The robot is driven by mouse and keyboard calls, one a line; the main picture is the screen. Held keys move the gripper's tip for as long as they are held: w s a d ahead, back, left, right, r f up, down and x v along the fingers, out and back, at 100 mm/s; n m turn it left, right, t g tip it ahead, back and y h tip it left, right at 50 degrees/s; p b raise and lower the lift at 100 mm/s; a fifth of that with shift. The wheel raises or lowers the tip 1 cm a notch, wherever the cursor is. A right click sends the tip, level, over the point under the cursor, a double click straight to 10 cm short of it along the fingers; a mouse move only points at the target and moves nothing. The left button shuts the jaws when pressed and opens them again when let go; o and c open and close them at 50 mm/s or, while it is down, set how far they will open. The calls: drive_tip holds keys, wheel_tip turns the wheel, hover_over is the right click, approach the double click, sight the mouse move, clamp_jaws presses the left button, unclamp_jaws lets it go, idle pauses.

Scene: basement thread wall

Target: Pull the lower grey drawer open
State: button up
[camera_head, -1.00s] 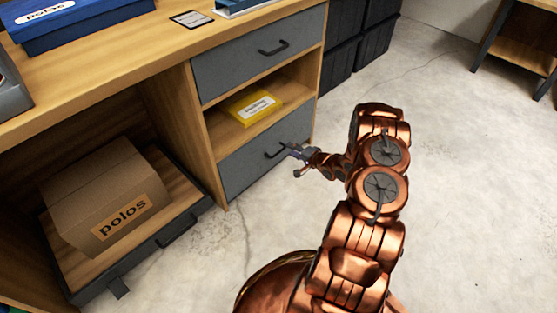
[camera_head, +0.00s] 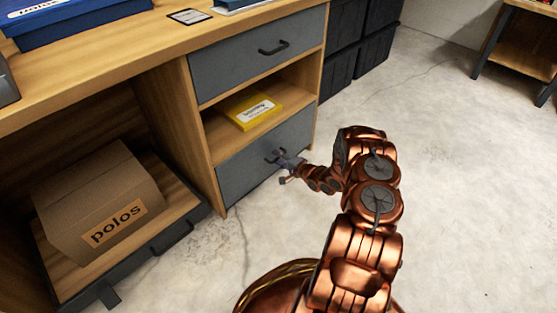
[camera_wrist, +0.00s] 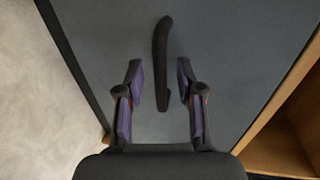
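The lower grey drawer (camera_head: 240,172) is in the wooden desk, below an open shelf, and looks shut. Its dark handle (camera_wrist: 161,62) is a curved bar that runs up and down in the wrist view. My gripper (camera_head: 281,162) is at the drawer front in the head view and partly hides the handle there. In the wrist view my gripper (camera_wrist: 159,72) is open, with one purple-padded finger on each side of the handle's lower part. Gaps show between the fingers and the handle, so neither finger appears to touch it.
The upper grey drawer (camera_head: 255,52) is shut above a yellow box (camera_head: 252,110) on the shelf. A cardboard box (camera_head: 98,200) sits on a low wooden platform (camera_head: 175,205) at left. Black crates (camera_head: 357,50) stand behind the desk. The floor (camera_head: 450,180) at right is clear.

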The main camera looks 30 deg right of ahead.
drive_tip(key=shift+w, duration=0.2)
clamp_jaws()
idle(0.6)
